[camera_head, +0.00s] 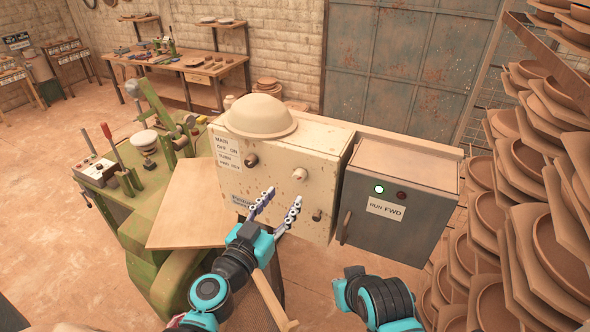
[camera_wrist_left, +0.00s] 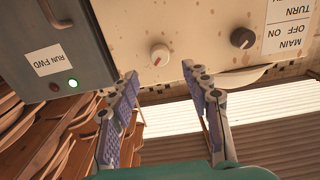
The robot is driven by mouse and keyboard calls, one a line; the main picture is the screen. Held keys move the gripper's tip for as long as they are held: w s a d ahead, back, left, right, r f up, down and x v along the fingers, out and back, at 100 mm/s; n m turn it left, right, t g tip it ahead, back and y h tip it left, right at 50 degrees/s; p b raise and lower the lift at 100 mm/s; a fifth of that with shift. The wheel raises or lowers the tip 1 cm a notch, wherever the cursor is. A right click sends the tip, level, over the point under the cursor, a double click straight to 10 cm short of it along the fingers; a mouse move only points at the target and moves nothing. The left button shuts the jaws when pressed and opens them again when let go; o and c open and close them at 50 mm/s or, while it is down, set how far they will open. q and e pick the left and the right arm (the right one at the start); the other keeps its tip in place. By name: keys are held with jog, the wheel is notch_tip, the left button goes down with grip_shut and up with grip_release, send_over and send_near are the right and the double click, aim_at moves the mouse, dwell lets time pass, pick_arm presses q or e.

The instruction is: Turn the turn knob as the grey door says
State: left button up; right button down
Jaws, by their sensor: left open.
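The grey door (camera_head: 398,215) carries a white "RUN FWD" label (camera_head: 386,209), a lit green lamp (camera_head: 379,189) and a dark red lamp (camera_head: 401,195). On the cream panel left of it are a pale knob (camera_head: 299,174) and a dark knob (camera_head: 251,160), beside labels reading MAIN OFF ON and TURN FWD REV. In the left wrist view, upside down, the pale knob (camera_wrist_left: 160,55) has a red mark and lies beyond the gap between the fingertips. My left gripper (camera_head: 280,202) is open and empty, apart from the knob. My right gripper is out of view; its arm shows lower right.
A small dark knob (camera_head: 316,215) sits low on the cream panel. A door handle (camera_head: 346,226) sticks out to its right. A bowl (camera_head: 260,116) rests on the cabinet. A green machine with levers (camera_head: 150,200) stands left; stacked dishes (camera_head: 535,170) stand close on the right.

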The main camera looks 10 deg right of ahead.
aim_at(297, 180)
pick_arm(q)
jog(key=x, duration=0.7)
jog(key=shift+w+d, duration=0.15)
grip_shut()
